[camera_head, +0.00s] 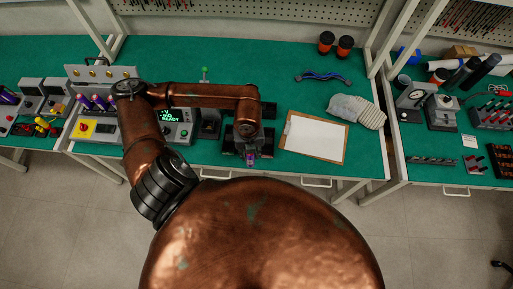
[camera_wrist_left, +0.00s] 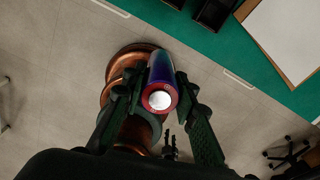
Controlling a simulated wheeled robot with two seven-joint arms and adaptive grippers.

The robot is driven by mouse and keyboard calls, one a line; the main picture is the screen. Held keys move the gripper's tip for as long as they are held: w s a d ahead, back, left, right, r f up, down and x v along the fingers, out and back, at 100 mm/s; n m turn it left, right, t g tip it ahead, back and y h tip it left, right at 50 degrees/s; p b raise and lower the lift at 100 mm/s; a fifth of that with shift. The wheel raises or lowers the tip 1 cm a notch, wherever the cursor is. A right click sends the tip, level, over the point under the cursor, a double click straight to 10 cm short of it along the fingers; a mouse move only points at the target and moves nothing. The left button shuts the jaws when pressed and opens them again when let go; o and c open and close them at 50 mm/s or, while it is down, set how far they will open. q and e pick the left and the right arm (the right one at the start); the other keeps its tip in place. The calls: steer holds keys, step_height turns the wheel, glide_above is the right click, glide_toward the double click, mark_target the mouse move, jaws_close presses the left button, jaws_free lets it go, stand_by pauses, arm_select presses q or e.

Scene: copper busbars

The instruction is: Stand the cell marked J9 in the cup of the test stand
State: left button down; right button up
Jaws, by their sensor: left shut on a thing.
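My left gripper (camera_head: 250,153) is shut on a purple cell with a pinkish-red end (camera_head: 251,160), held near the front edge of the green bench. In the left wrist view the cell (camera_wrist_left: 160,82) sits between the two dark fingers (camera_wrist_left: 160,95), its pale round end towards the camera. No J9 marking can be read on it. A grey tester (camera_head: 165,128) with a lit READY display stands left of the gripper. A dark stand with a green-topped rod (camera_head: 207,122) is beside it; I cannot make out a cup. A small dark shape low in the wrist view may be my right gripper (camera_wrist_left: 170,147).
Several purple cells (camera_head: 98,101) stand at the left by a grey panel. Dark trays (camera_head: 232,140) lie by the gripper. A clipboard (camera_head: 314,137), gloves (camera_head: 356,110) and a blue-handled tool (camera_head: 323,76) are to the right. Green bench between them is clear.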

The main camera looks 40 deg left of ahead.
arm_select(q)
steer(key=shift+a, duration=0.35)
steer(key=w+a+f+p, duration=0.1)
steer(key=w+a+f, duration=0.1)
steer(key=a, duration=0.8)
steer(key=w+a+f+p, duration=0.2)
steer(key=a, duration=0.8)
steer(key=w+a+f+p, duration=0.2)
steer(key=a+f, duration=0.1)
steer(key=a, duration=0.7)
steer(key=shift+w+a, duration=0.2)
steer(key=shift+w, duration=0.1)
step_height(320, 180, down, 3)
steer(key=shift+f+b, duration=0.1)
steer(key=shift+b, duration=0.95)
